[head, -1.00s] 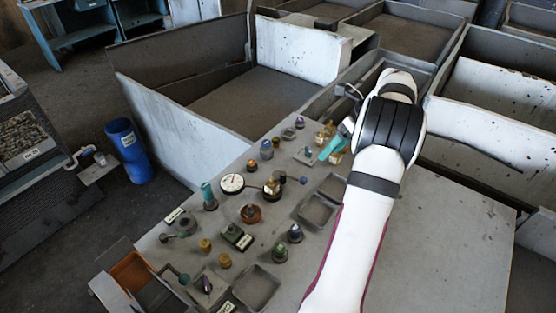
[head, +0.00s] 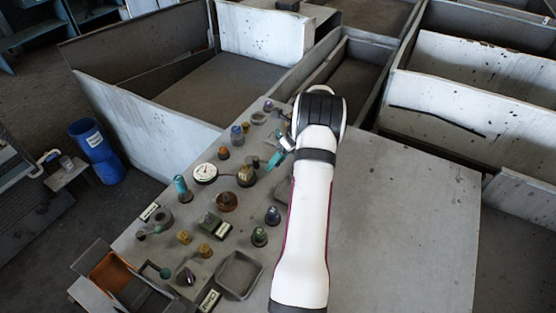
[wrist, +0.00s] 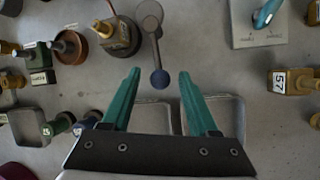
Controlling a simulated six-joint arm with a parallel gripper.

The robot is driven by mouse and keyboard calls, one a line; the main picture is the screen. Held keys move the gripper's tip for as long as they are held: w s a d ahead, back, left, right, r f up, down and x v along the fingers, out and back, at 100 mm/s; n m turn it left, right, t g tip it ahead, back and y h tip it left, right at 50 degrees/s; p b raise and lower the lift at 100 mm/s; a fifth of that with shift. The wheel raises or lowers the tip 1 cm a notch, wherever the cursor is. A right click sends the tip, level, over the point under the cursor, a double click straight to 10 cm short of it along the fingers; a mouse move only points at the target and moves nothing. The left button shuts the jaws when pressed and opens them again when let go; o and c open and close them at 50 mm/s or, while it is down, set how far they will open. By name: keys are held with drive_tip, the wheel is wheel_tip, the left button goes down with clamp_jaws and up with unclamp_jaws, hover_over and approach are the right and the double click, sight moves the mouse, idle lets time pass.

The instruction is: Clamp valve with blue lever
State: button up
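My gripper (wrist: 160,73) is open and empty, with two teal fingers pointing down at the table; in the head view it shows as teal tips (head: 276,160). In the wrist view, a grey lever with a dark blue ball end (wrist: 160,79) lies in the gap between the fingertips, its round pivot (wrist: 150,13) above them. The fingers appear apart from the ball; their height above it cannot be told. A blue handle (wrist: 266,13) sits on a pale plate (wrist: 245,38) with small printed labels at the top right, partly cut off.
A brass fitting (wrist: 118,32) stands left of the lever and another brass part marked 57 (wrist: 290,82) lies right. Shallow grey trays (wrist: 217,112) are under the fingers. A gauge (head: 205,173) and several knobs crowd the table's left side; its right side (head: 405,225) is bare.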

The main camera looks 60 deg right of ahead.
clamp_jaws()
idle(1.2)
